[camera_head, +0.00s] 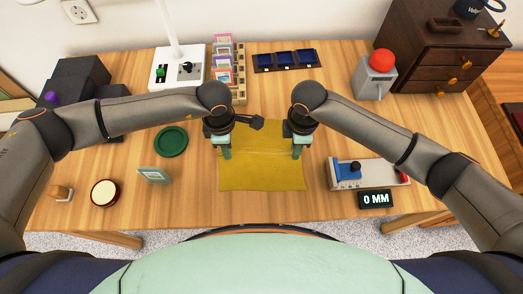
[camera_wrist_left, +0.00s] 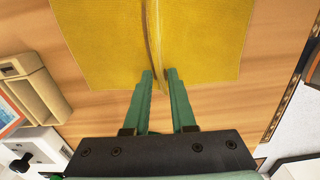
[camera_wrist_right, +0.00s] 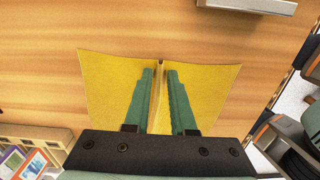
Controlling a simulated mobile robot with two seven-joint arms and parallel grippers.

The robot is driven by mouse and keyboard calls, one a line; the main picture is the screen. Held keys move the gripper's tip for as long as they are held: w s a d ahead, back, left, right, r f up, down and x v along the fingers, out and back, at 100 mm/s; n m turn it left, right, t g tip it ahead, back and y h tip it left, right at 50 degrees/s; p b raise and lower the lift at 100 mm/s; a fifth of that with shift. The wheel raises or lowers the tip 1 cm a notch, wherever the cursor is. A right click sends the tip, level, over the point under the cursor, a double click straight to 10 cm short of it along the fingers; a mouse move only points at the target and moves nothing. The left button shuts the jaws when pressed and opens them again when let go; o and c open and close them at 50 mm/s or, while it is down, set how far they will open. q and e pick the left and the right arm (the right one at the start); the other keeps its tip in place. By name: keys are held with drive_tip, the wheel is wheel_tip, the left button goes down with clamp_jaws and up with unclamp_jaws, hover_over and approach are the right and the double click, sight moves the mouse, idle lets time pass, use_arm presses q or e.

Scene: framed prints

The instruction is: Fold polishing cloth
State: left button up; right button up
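The yellow polishing cloth (camera_head: 262,172) lies on the table in front of me, with a raised crease running across it between my two grippers. My left gripper (camera_head: 226,154) points down at the cloth's left edge; in the left wrist view the crease of the cloth (camera_wrist_left: 200,40) runs between its green fingertips. My right gripper (camera_head: 297,154) points down at the right edge; in the right wrist view the end of the crease in the cloth (camera_wrist_right: 110,85) shows between its fingertips. Both grippers look slightly open, with a narrow gap around the crease. Contact with the cloth is unclear.
A blue tray (camera_head: 286,60) and a card rack (camera_head: 238,80) are behind.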

use_arm(q)
clamp_jaws()
use_arm(e)
clamp_jaws()
idle(0.4)
